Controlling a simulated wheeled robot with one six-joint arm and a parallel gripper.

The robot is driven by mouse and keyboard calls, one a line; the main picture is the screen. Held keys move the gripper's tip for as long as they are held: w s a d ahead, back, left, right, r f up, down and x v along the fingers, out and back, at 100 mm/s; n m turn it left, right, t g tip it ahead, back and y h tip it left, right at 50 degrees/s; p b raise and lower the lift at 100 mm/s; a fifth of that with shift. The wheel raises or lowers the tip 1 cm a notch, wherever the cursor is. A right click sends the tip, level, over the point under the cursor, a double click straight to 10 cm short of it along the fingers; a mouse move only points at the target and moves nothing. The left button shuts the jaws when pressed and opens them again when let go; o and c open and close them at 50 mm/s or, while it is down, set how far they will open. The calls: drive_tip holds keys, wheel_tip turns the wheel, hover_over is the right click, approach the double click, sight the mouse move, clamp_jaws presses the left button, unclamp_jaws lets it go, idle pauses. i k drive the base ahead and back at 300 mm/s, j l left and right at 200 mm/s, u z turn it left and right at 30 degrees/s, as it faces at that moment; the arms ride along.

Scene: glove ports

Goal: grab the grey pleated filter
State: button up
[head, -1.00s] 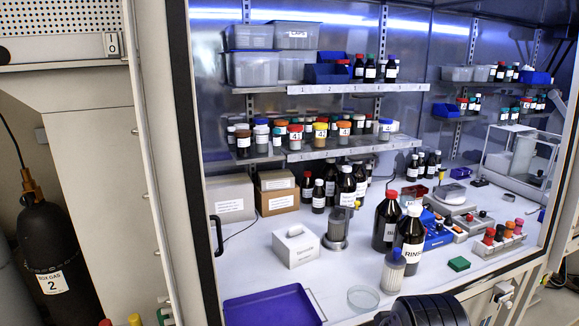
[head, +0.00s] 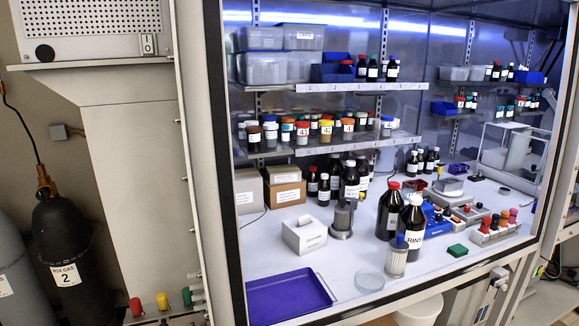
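A pale grey, vertically ribbed cylinder with a blue top (head: 396,261) stands upright near the front edge of the white worktop, in front of the dark RINSE bottle (head: 411,228). A darker grey cylinder (head: 343,216) stands upright on a round metal base farther back. Either could be the grey pleated filter; at this size I cannot tell which. Both stand free of any gripper. My gripper is not in view.
A purple tray (head: 288,297) lies at the front left, with a shallow clear dish (head: 370,281) to its right. The cabinet's left frame post (head: 215,160) borders the opening.

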sight(342, 211)
drive_tip(key=i+l+u, duration=0.15)
drive_tip(key=i+l, duration=0.25)
drive_tip(key=i, duration=0.2)
drive_tip(key=i+l+u, duration=0.15)
drive_tip(key=i+l, duration=0.3)
drive_tip(key=i, duration=0.1)
